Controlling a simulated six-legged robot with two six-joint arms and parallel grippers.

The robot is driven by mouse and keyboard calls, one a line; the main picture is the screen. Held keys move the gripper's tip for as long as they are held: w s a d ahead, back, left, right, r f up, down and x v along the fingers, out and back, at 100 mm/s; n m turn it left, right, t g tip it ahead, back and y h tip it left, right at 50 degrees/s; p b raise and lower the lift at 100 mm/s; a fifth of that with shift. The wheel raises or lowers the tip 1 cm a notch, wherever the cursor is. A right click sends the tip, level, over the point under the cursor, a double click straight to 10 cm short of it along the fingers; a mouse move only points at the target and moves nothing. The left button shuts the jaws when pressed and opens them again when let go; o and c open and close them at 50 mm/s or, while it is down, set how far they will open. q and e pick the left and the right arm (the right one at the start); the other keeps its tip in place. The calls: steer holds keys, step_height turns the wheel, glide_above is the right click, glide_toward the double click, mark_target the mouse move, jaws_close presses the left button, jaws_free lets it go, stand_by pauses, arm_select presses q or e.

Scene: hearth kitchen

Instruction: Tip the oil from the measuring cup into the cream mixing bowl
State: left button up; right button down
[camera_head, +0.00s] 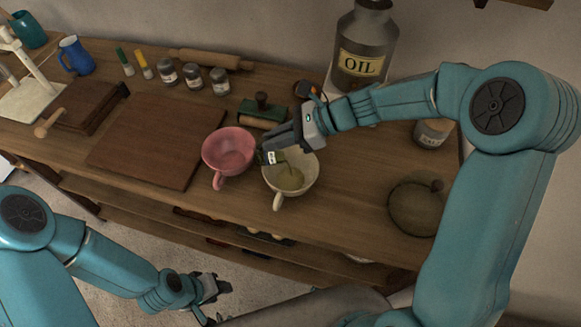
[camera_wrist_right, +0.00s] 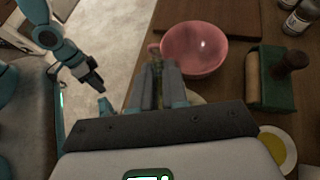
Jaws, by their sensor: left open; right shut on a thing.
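The cream mixing bowl (camera_head: 307,180) stands on the wooden counter, its handle toward the front edge, with yellow-green liquid inside. My right gripper (camera_head: 268,153) is over the bowl's left back rim, shut on the measuring cup (camera_head: 272,158). The cup is small and dark greenish, mostly hidden by the fingers; its tilt and what is left in it cannot be told. My left gripper (camera_head: 213,289) is open and empty, low in front of the counter.
A pink bowl (camera_head: 228,150) stands close at the left of the cream bowl. Behind are a green block with a knob (camera_head: 262,110) and a large oil can (camera_head: 365,50). A brown board (camera_head: 150,140) lies left. A dark round lid-like thing (camera_head: 415,207) lies right.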

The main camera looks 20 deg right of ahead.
steer(key=shift+s+d+f+t+y+b, duration=0.15)
steer(key=shift+d+f+y+b, duration=0.35)
steer(key=shift+b, duration=1)
steer(key=shift+s+d+f+t+y+b, duration=0.15)
steer(key=shift+d+f+y+b, duration=0.3)
steer(key=shift+b, duration=1.05)
steer(key=shift+r+y+b, duration=0.3)
steer(key=shift+y+b, duration=0.05)
steer(key=shift+y, duration=0.1)
steer(key=shift+s+d+r+t+y+b, duration=0.1)
steer(key=shift+s+d+t+y+b, duration=0.25)
steer(key=shift+d+y+b, duration=0.9)
steer(key=shift+s+d+f+t+y+b, duration=0.1)
steer(key=shift+d+t+y+b, duration=0.5)
steer(key=shift+y+b, duration=1.15)
steer(key=shift+s+d+r+t+y+b, duration=0.1)
steer(key=shift+s+d+t+y+b, duration=0.25)
steer(key=shift+d+y+b, duration=0.9)
